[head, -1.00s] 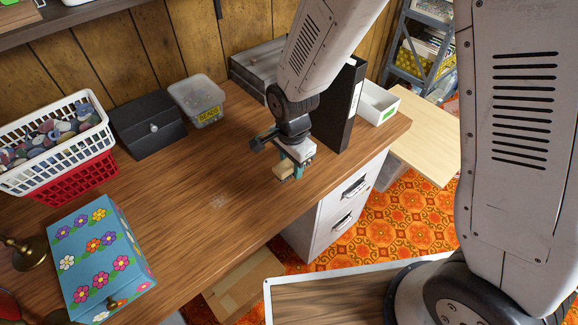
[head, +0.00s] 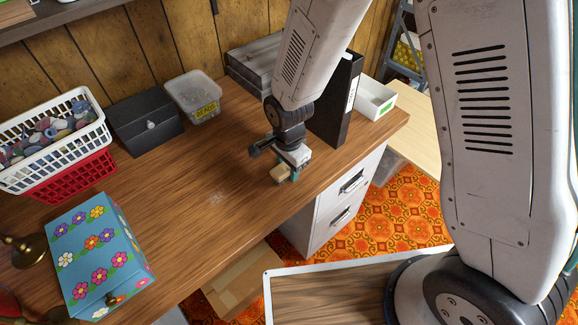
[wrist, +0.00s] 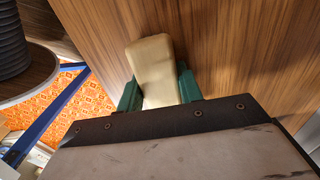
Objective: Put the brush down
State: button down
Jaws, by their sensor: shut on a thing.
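The brush (head: 281,174) shows as a small pale wooden block in my gripper (head: 288,176), at the right part of the wooden desk (head: 215,150). In the wrist view the brush (wrist: 153,68) is a light tan block between the green fingers of my gripper (wrist: 159,90), which are shut on it. The brush is at or just above the desk top; I cannot tell whether it touches. Its bristles are hidden.
A black binder (head: 335,100) stands behind my gripper, with a white tray (head: 375,98) beside it. A clear beads tub (head: 193,97), a black box (head: 146,124), stacked baskets (head: 60,150) and a flowered box (head: 98,255) are to the left. The middle of the desk is clear.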

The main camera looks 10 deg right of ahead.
jog(key=c, duration=0.9)
grip_release()
jog(key=shift+s+f, duration=0.3)
jog(key=shift+f, duration=0.25)
jog(key=shift+w+r, duration=0.15)
jog(key=shift+r, duration=0.45)
notch_tip(320, 180, up, 12)
jog(key=shift+w+r, duration=0.1)
jog(key=shift+w, duration=0.05)
jog(key=s+d+r+n, duration=0.3)
jog(key=d+r, duration=0.5)
jog(key=r, duration=0.1)
jog(key=s+d+r+n, duration=0.2)
jog(key=s+d+r, duration=0.1)
jog(key=s+d, duration=0.1)
jog(key=s+d+r+n, duration=0.3)
jog(key=s+d, duration=0.1)
jog(key=s, duration=0.3)
jog(key=s+d+r+n+t, duration=0.1)
jog(key=s+d+r+n, duration=0.2)
jog(key=s+d+r, duration=0.1)
jog(key=shift+s+d, duration=0.45)
jog(key=shift+s, duration=0.25)
